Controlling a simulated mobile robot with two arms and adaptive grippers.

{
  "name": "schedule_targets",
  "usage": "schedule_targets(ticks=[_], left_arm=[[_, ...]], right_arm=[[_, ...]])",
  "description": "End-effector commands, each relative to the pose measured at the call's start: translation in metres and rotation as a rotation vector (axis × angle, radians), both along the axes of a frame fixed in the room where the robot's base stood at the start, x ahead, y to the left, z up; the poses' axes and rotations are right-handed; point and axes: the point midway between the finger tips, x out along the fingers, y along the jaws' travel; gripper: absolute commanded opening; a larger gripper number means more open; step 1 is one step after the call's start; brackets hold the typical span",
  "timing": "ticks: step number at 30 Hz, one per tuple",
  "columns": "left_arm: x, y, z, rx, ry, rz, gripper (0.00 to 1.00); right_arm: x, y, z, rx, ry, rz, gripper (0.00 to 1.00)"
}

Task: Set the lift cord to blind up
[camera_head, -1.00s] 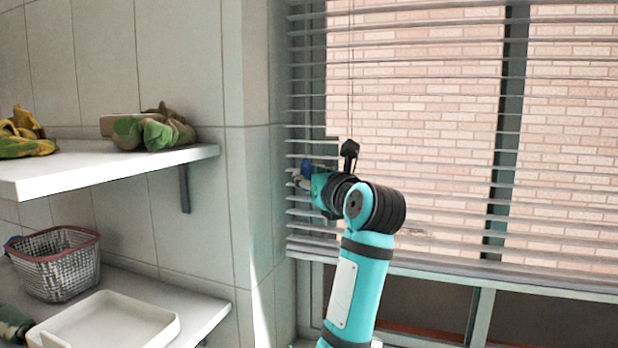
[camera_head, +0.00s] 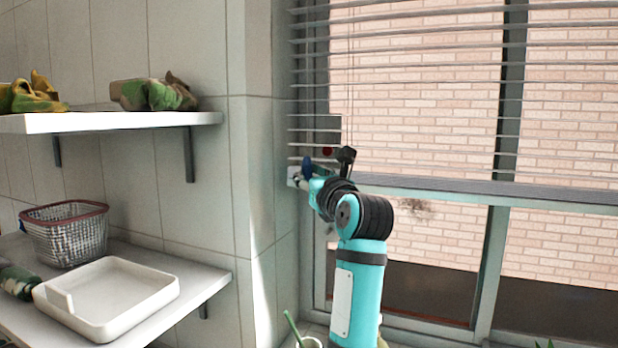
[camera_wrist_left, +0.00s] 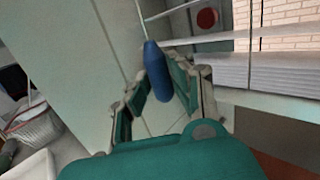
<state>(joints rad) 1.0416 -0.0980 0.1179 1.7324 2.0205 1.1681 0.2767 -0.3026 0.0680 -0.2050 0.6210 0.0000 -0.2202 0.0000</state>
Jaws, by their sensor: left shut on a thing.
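The blue cord handle (camera_head: 307,166) hangs at the left side of the window blind (camera_head: 420,70), in the corner by the tiled wall. My left gripper (camera_head: 302,179) is at it, shut on the handle. In the left wrist view the blue handle (camera_wrist_left: 156,72) sits between the two fingers, slightly tilted, with its thin cord (camera_wrist_left: 141,20) running up from it. The blind's bottom rail (camera_head: 450,188) hangs well above the sill, with brick wall and open glass below it. My right gripper is not in view.
A cup (camera_head: 308,343) with a green stick stands below my left arm.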

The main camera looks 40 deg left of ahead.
Motion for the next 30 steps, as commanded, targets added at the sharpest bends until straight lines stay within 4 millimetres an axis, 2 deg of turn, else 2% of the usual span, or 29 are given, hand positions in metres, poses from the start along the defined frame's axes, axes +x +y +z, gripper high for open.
schedule_targets(ticks=[1, 9, 17, 18, 22, 23, 30], left_arm=[[0.005, 0.003, -0.042, -0.088, 0.073, 0.013, 0.0], [0.005, 0.003, -0.043, -0.088, 0.073, 0.013, 0.0], [0.004, 0.003, -0.043, -0.088, 0.073, 0.014, 0.0], [0.004, 0.003, -0.043, -0.089, 0.073, 0.014, 0.25], [0.004, 0.002, -0.041, -0.085, 0.07, 0.013, 0.42], [0.004, 0.002, -0.04, -0.083, 0.069, 0.013, 0.45], [0.002, 0.003, -0.034, -0.075, 0.064, 0.016, 0.45]], right_arm=[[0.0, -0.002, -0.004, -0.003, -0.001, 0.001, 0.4], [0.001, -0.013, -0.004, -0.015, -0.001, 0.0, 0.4], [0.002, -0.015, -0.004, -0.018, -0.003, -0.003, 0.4], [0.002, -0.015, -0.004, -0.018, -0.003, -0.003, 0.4], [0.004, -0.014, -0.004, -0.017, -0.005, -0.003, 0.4], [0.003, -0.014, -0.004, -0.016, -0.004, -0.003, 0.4], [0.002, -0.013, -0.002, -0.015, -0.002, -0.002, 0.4]])
